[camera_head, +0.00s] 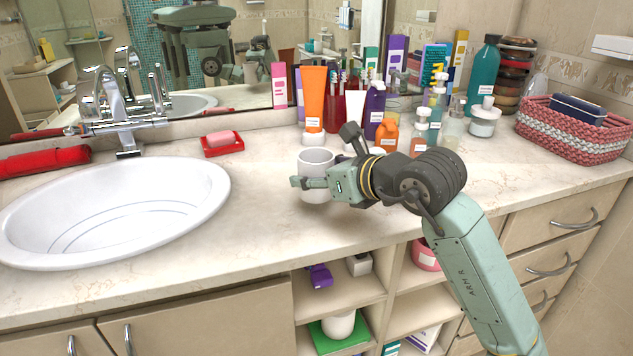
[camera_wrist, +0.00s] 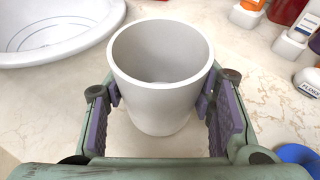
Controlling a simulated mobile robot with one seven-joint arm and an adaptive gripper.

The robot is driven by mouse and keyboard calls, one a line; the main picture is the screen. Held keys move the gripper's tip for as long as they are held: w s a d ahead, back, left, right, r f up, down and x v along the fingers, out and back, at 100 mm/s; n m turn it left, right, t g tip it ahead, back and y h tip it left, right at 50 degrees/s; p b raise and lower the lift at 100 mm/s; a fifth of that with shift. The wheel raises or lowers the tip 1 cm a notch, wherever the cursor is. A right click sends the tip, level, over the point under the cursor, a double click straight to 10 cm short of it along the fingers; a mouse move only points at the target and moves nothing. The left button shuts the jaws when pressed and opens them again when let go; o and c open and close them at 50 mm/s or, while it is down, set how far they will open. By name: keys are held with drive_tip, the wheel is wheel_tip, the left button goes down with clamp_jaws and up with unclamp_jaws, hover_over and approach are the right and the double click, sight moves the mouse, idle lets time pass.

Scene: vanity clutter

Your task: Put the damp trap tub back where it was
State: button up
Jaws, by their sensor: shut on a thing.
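A plain white, open-topped round tub (camera_head: 316,163) is over the counter between the sink and the bottles. No label on it shows, so I cannot tell for sure that it is the damp trap tub. My gripper (camera_head: 325,172) is shut on its sides from the right. In the wrist view the tub (camera_wrist: 160,85) is upright and looks empty, with the gripper's purple pads (camera_wrist: 164,100) on either side. I cannot tell whether its base touches the counter. Another white tub (camera_head: 338,324) sits on a green thing in the lower open shelf.
The sink (camera_head: 115,210) is left, with a red soap dish (camera_head: 222,145) behind it. An orange tube (camera_head: 314,95), a small orange bottle (camera_head: 387,134) and several other bottles crowd the back. A woven basket (camera_head: 575,130) is right. The front counter (camera_head: 260,240) is clear.

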sight(326, 190)
drive_tip(key=shift+s+f+p, duration=0.1)
drive_tip(key=shift+f+p, duration=0.2)
drive_tip(key=shift+f, duration=1.1)
drive_tip(key=shift+f, duration=0.1)
drive_tip(key=o, duration=1.4)
drive_tip(key=shift+r, duration=0.2)
drive_tip(key=shift+s+d, duration=0.25)
drive_tip(key=shift+d, duration=0.1)
drive_tip(key=b+v, duration=0.3)
drive_tip(key=v, duration=0.8)
drive_tip(key=shift+s+r, duration=0.1)
drive_tip(key=shift+s, duration=0.05)
